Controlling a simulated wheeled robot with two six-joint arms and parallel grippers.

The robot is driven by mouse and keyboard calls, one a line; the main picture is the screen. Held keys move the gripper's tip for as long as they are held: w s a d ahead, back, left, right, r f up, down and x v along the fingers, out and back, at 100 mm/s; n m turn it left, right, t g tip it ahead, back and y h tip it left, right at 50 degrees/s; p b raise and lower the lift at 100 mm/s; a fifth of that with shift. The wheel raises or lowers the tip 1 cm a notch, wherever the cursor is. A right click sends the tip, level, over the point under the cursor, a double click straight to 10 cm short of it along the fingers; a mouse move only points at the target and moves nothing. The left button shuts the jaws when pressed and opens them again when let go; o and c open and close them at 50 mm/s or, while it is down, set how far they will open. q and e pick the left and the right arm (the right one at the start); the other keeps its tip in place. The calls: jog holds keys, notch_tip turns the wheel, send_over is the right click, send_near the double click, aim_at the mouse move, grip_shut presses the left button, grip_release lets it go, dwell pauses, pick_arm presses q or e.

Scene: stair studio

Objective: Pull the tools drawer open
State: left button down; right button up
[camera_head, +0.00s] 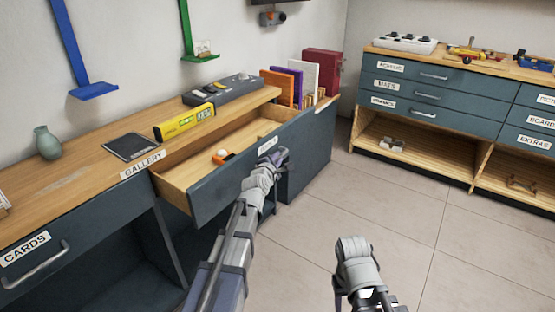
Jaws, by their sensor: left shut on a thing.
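The tools drawer (215,197) is a dark blue-grey front with a pale wooden box, pulled well out of the left-hand wooden-topped cabinet. A small white label, too small to read surely, sits near the right end of its front. Inside lies an orange and white item (222,156). My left gripper (278,157) is at the drawer front just below the label, shut on the handle, which it mostly hides. My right gripper (371,300) hangs over the floor at the bottom, apart from the drawer; its fingers are not clear.
The left counter holds a green vase (47,142), a dark flat book (131,146), a yellow level (185,122), a grey case (223,89) and upright books (321,67). A second blue cabinet (453,98) stands at the right. Tiled floor (340,190) between them is clear.

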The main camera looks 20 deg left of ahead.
pick_arm(q)
jog(key=c, duration=0.9)
grip_release()
jog(key=shift+s, duration=0.15)
jog(key=p+v, duration=0.1)
jog(key=v, duration=0.6)
jog(key=shift+s+p, duration=0.3)
